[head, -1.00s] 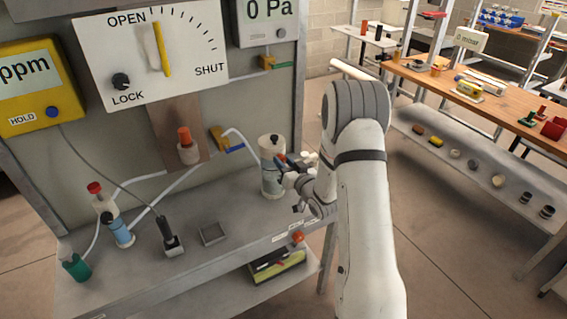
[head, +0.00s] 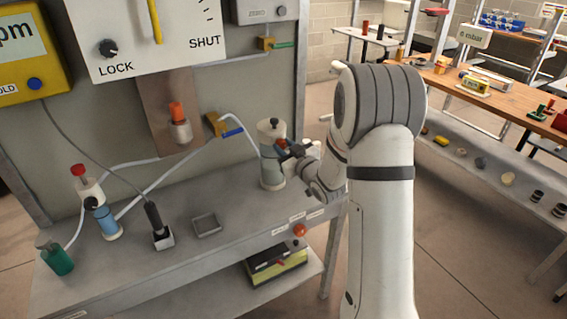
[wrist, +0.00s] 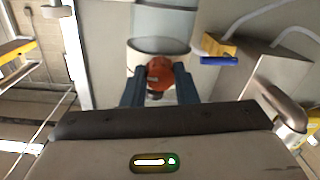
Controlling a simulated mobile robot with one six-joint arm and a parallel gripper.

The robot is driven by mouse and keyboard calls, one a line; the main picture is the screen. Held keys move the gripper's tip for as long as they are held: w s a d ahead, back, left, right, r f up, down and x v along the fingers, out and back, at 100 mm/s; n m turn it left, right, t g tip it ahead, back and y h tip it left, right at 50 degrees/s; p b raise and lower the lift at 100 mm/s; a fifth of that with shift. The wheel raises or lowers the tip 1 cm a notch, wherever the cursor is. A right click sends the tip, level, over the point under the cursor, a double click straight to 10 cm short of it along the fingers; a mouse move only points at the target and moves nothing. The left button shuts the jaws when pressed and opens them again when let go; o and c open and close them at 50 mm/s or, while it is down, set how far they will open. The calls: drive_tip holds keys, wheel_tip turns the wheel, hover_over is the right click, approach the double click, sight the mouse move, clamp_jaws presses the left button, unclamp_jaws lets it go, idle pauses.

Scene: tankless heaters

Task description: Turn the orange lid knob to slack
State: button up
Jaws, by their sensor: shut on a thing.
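The orange knob (wrist: 159,74) sits on the white collar of a canister with a clear body (wrist: 163,22). My gripper (wrist: 160,88) is shut on it, one dark blue finger on each side. In the head view the white canister (head: 271,173) stands upright on the bench with a small black knob on top. There my gripper (head: 287,149) reaches its upper right side, and only a bit of orange shows between the fingers. The knob's turn angle cannot be read.
A blue-handled brass valve (head: 218,125) is left of the canister. An orange-topped fitting (head: 178,122) is on the brown panel. A wooden table (head: 497,99) is at right.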

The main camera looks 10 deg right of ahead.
drive_tip(key=n+b, duration=0.2)
drive_tip(key=b, duration=0.2)
drive_tip(key=n+b, duration=0.2)
drive_tip(key=b, duration=0.2)
drive_tip(key=shift+f+n, duration=0.3)
drive_tip(key=shift+f, duration=0.1)
drive_tip(key=n+b, duration=0.3)
drive_tip(key=b, duration=0.3)
drive_tip(key=shift+a+n, duration=0.1)
drive_tip(key=shift+n, duration=0.2)
drive_tip(key=n+b, duration=0.4)
drive_tip(key=b, duration=0.2)
drive_tip(key=shift+r+h+b, duration=0.15)
drive_tip(key=shift+h+b, duration=0.15)
drive_tip(key=shift+b, duration=0.1)
drive_tip(key=n+b, duration=0.3)
drive_tip(key=b, duration=0.1)
drive_tip(key=shift+r+n, duration=0.2)
drive_tip(key=shift+n, duration=0.2)
drive_tip(key=o, duration=1)
drive_tip(key=shift+r, duration=0.1)
drive_tip(key=shift+s, duration=0.1)
